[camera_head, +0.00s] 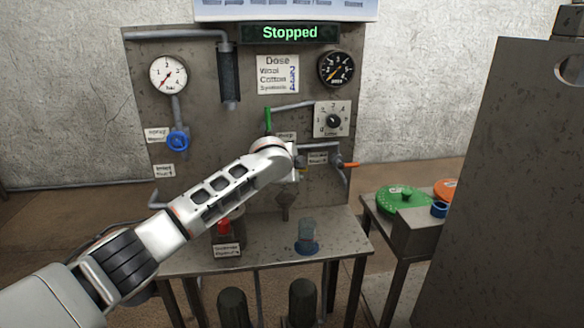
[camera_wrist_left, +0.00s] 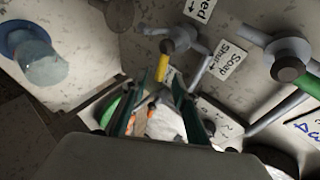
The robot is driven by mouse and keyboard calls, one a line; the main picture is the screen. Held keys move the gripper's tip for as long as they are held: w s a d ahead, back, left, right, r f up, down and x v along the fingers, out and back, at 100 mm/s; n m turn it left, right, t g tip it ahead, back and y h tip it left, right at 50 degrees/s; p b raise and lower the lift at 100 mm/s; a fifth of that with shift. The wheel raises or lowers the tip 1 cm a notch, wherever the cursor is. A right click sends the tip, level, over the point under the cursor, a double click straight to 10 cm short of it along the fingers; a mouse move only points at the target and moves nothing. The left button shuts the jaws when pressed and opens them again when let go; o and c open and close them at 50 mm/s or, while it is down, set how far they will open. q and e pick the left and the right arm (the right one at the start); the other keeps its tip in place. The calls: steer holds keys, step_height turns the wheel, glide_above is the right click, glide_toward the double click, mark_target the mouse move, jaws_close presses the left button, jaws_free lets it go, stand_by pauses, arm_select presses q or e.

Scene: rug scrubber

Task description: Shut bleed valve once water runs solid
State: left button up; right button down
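In the wrist view a valve with a yellow lever (camera_wrist_left: 162,68) sits on the panel, near a label (camera_wrist_left: 200,8) partly reading "eed". My left gripper (camera_wrist_left: 153,90) has its fingers apart around the lever's near end; I cannot tell whether they touch it. In the head view my left wrist (camera_head: 270,160) covers the gripper and most of this valve. A clear cup on a blue base (camera_head: 306,237) stands on the bench below; it also shows in the wrist view (camera_wrist_left: 38,60). No running water is visible. My right gripper is out of view.
The panel (camera_head: 215,130) carries a "Stopped" display (camera_head: 290,33), a pressure gauge (camera_head: 168,75), a blue handwheel (camera_head: 178,141), a green lever (camera_head: 267,118) and an orange handle (camera_head: 349,165). A red button box (camera_head: 226,235) stands on the bench. A tall grey cabinet (camera_head: 520,190) stands at right.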

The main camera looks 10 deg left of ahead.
arm_select(q)
steer(key=shift+v, duration=2.95)
